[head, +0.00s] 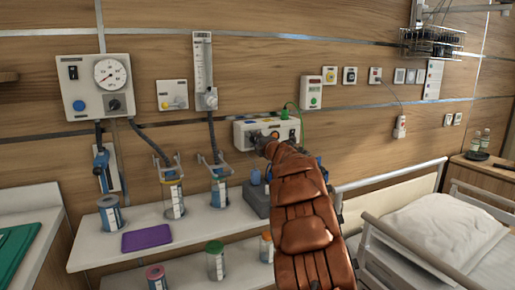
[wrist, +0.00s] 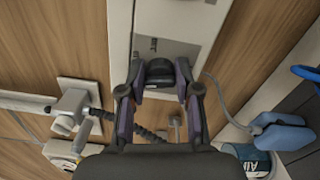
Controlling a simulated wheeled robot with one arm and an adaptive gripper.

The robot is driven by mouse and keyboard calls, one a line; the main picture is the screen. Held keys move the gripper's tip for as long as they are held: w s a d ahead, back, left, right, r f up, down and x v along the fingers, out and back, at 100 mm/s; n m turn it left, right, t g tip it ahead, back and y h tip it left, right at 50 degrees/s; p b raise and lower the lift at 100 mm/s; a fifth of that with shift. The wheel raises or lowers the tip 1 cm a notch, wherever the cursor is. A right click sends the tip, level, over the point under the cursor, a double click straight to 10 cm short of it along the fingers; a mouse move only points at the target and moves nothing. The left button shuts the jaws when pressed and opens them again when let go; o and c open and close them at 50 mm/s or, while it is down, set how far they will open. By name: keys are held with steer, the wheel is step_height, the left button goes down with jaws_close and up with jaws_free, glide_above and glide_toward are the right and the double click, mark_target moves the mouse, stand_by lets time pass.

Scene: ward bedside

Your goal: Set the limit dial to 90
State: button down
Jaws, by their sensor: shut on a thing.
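The limit dial is a black knob (wrist: 160,72) on the face of a pale wall-mounted box, seen in the wrist view. My gripper (wrist: 158,80) has its two fingers closed on either side of the knob. In the head view my gripper (head: 264,146) reaches the front of the white box (head: 243,130), and my brown arm hides part of that box. The knob itself is hidden there. Small markings (wrist: 148,43) show on the box beside the knob but are too small to read, so I cannot tell the dial's setting.
A gauge panel (head: 76,93) and a flowmeter (head: 203,70) are on the wall to the left. Below is a white shelf (head: 190,225) with jars and a purple pad (head: 146,238). A bed with a pillow (head: 440,225) stands at the right. A blue object (wrist: 285,136) lies near the gripper.

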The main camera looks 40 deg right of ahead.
steer(key=shift+n+b, duration=0.5)
steer(key=shift+n, duration=0.3)
steer(key=c, duration=0.8)
jaws_free()
steer(key=shift+s, duration=0.1)
steer(key=shift+v, duration=5.95)
